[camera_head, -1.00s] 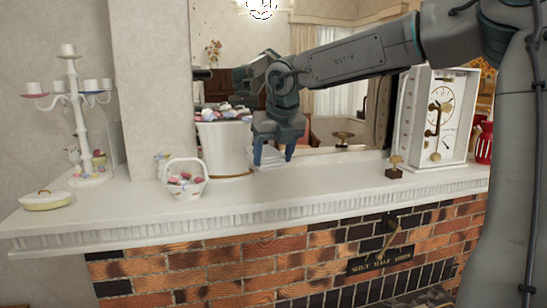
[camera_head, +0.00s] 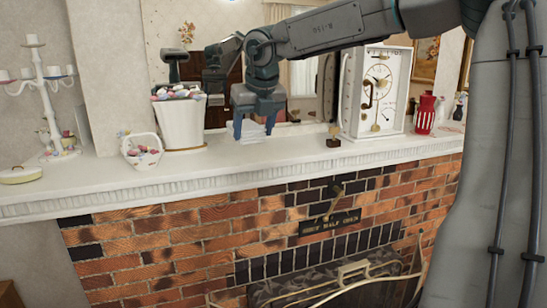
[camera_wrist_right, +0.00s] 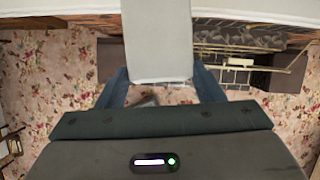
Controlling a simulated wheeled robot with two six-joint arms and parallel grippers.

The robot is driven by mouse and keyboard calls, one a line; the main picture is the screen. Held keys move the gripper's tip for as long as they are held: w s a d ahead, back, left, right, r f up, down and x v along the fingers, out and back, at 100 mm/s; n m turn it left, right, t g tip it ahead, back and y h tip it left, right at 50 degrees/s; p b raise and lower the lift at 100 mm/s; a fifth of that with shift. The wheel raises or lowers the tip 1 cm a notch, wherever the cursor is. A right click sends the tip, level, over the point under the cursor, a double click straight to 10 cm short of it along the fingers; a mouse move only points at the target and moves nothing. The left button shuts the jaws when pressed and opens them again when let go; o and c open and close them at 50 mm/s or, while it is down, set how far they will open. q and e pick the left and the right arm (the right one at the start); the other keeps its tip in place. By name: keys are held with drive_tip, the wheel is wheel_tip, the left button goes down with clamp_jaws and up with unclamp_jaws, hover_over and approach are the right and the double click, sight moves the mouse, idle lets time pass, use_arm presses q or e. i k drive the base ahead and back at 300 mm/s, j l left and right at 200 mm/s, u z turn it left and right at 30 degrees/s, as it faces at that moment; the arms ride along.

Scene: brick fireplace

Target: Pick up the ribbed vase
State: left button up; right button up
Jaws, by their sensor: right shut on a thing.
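My right gripper (camera_head: 256,132) is over the white mantel, fingers pointing down. It is shut on a pale, upright thing, which I take to be the ribbed vase (camera_head: 253,127). In the right wrist view the pale thing (camera_wrist_right: 157,45) stands between the two blue fingers, and its far end runs out of the top of the picture. In the head view the fingers hide much of it. I cannot tell whether its base touches the mantel. My left gripper is not in view.
The mantel (camera_head: 310,157) carries a white planter of colourful sweets (camera_head: 182,122) and a small basket (camera_head: 142,153) on the left. A white clock (camera_head: 378,90) and a red striped vase (camera_head: 425,115) stand on the right. A candelabra (camera_head: 50,95) is far left. A mirror is behind.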

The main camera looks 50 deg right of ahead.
sight(425, 115)
drive_tip(key=i+z, duration=0.4)
drive_tip(key=z, duration=1.05)
